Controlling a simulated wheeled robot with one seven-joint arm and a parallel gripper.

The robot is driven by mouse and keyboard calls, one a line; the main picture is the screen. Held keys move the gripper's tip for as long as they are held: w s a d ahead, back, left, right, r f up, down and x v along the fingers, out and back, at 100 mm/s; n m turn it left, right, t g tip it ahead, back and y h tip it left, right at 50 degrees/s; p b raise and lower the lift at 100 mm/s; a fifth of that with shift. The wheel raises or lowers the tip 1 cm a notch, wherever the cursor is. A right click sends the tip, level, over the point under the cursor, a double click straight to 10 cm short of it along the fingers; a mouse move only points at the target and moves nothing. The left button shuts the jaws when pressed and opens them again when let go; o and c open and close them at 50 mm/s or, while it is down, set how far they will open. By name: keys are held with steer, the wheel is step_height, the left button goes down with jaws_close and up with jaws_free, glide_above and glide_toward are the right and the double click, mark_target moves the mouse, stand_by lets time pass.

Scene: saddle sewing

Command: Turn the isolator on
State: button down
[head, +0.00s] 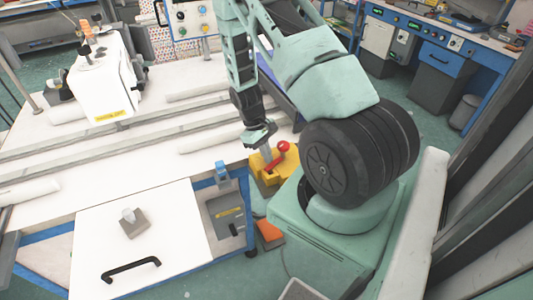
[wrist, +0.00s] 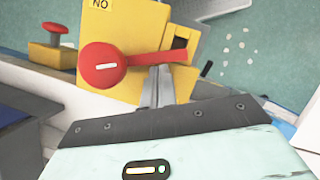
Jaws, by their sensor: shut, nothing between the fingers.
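The isolator is a yellow box (head: 264,178) at the table's right edge, beside my own green base. It has a red handle (head: 283,147). In the wrist view the box (wrist: 130,20) fills the upper middle, with a label reading "NO" at its top left. The red handle (wrist: 102,66) has a round hub at left and a lever arm pointing right. My gripper (wrist: 157,88) is shut and empty, its fingertips close beside the lever arm; I cannot tell whether they touch. In the head view my gripper (head: 266,154) is over the box, left of the handle.
A red push-button on a yellow base (wrist: 55,33) is left of the isolator in the wrist view. The white table (head: 150,165) carries a white sewing machine (head: 100,80) and long rails. An orange item (head: 270,231) is low beside my base. A workbench (head: 440,45) stands behind.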

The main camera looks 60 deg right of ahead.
mark_target(285, 171)
steer(key=shift+s+a, duration=0.1)
steer(key=n, duration=0.1)
steer(key=s+n+h, duration=0.1)
steer(key=n, duration=0.1)
steer(key=shift+s+a+b, duration=0.1)
steer(key=shift+a+b, duration=0.2)
steer(key=shift+a, duration=0.05)
steer(key=s+n, duration=0.1)
steer(key=n+h, duration=0.1)
steer(key=n, duration=0.1)
steer(key=shift+s+a+n+t, duration=0.2)
steer(key=shift+s+n+t, duration=0.1)
steer(key=shift+s, duration=0.05)
steer(key=shift+s+d+b, duration=0.2)
steer(key=shift+s+b, duration=0.15)
steer(key=shift+s, duration=0.8)
steer(key=shift+s+d, duration=0.1)
steer(key=shift+s, duration=0.1)
steer(key=b+v, duration=0.1)
steer(key=v, duration=1.6)
steer(key=shift+a+b, duration=0.3)
steer(key=shift+b, duration=0.1)
steer(key=shift+w+r, duration=0.1)
